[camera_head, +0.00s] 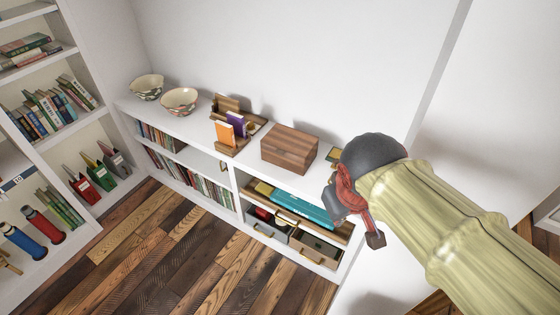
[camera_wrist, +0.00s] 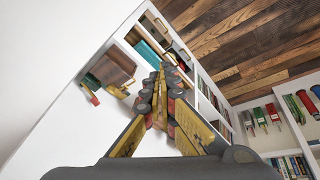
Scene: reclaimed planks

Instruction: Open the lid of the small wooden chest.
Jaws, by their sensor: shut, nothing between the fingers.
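The small wooden chest (camera_head: 290,150) is a brown striped box on top of the low white shelf unit, and its lid is down. In the wrist view the chest (camera_wrist: 113,68) shows at upper left, apart from my fingers. My gripper (camera_head: 374,238) is in front and to the right of the chest in the head view, pointing down, well clear of it. In the wrist view my gripper (camera_wrist: 164,72) has its fingers together with nothing held.
The low white shelf unit (camera_head: 190,127) carries two bowls (camera_head: 180,100), a wooden organiser (camera_head: 238,130) left of the chest and a small yellowish item (camera_head: 334,153) to its right. A teal case (camera_head: 298,205) lies below. The plank floor (camera_head: 170,245) in front is clear.

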